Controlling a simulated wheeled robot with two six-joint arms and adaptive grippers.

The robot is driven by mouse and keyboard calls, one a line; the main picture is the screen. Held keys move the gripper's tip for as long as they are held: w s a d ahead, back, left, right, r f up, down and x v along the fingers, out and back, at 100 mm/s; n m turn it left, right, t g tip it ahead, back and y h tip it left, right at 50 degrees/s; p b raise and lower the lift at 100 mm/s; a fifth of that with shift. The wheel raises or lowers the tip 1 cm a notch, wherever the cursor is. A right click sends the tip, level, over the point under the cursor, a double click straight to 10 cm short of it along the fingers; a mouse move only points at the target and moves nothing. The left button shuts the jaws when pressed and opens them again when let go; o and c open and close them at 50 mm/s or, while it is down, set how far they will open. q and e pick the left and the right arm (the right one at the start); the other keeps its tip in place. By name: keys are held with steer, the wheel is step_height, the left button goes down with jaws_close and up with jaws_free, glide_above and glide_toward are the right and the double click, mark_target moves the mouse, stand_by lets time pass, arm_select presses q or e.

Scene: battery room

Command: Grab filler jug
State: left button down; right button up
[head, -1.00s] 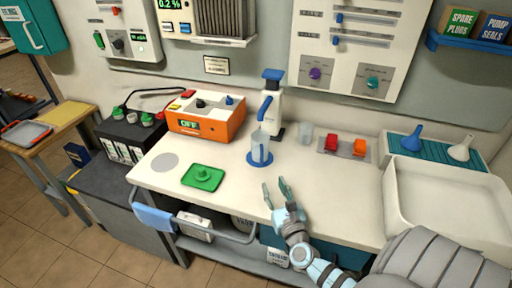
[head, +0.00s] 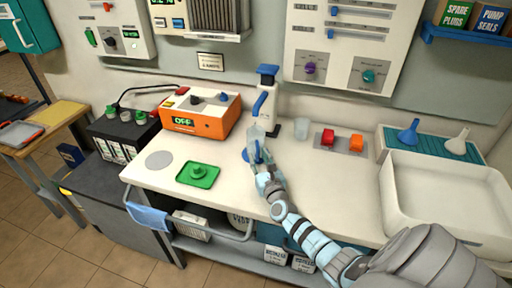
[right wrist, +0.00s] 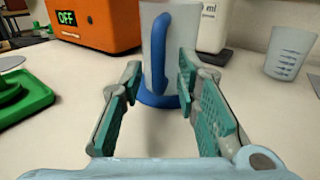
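My right gripper (head: 260,166) is just in front of the jug. In the right wrist view its teal-padded fingers (right wrist: 160,82) are apart, with the handle between the tips in the picture. I see no clear contact, and the depth of the tips around the handle is hard to tell. My left gripper is not in view.
A smaller clear beaker (head: 301,127) stands right of the dispenser. An orange unit reading OFF (head: 201,115) and a green tray (head: 198,174) with a green knobbed piece are to the left. A white sink (head: 440,185) is at right. The front counter is clear.

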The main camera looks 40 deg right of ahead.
steer(key=shift+s, duration=0.1)
jaws_close()
steer(key=shift+r, duration=0.15)
